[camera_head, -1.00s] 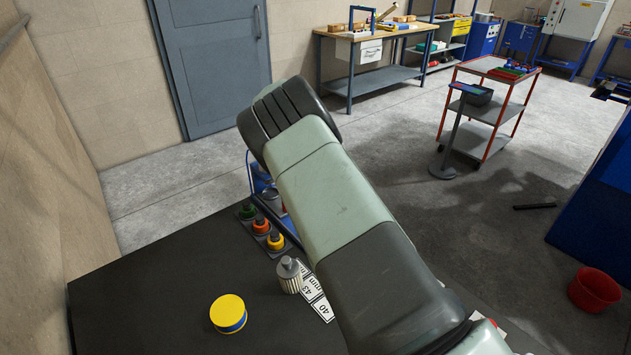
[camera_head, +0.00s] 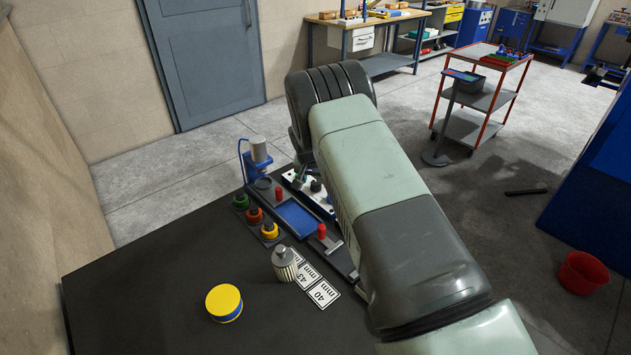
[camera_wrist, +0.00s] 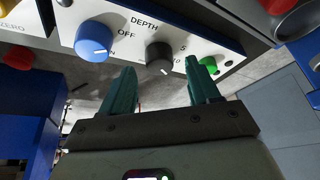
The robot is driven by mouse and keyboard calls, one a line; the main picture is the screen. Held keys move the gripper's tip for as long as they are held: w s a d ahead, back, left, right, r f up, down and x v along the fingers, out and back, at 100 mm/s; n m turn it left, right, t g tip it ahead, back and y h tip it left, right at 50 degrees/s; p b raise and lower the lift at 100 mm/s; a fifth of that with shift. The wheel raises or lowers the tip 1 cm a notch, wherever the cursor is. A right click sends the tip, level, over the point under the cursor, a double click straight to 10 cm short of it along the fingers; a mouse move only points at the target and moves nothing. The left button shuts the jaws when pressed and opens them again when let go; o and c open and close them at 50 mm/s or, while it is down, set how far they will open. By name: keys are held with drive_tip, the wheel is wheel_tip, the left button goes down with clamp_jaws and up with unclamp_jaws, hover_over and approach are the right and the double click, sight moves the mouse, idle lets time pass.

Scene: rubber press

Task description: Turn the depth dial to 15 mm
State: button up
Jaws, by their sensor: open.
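In the wrist view a pale panel (camera_wrist: 203,28) carries the word DEPTH above a black dial (camera_wrist: 158,57), with OFF to its upper left and 5 and 10 to its right. Its light mark points down and right; the exact value is unclear. A blue dial (camera_wrist: 95,38) with a white mark sits left of it. My gripper (camera_wrist: 163,68) is open and empty, its green fingers pointing at the panel, one on either side of the black dial in the picture. Contact is not evident.
A green button (camera_wrist: 208,64) is beside the right finger, and a red knob (camera_wrist: 18,57) is at the left.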

drive_tip(key=shift+x, duration=1)
drive_tip(key=shift+c, duration=0.2)
drive_tip(key=c, duration=1)
drive_tip(key=shift+o, duration=0.2)
drive_tip(key=m+h, duration=0.1)
drive_tip(key=m, duration=0.2)
drive_tip(key=shift+a, duration=0.1)
drive_tip(key=shift+w+m+g+h, duration=0.1)
drive_tip(key=shift+m+g+h, duration=0.25)
drive_tip(key=shift+m, duration=0.7)
drive_tip(key=shift+m+g+h, duration=0.35)
drive_tip(key=shift+m, duration=0.7)
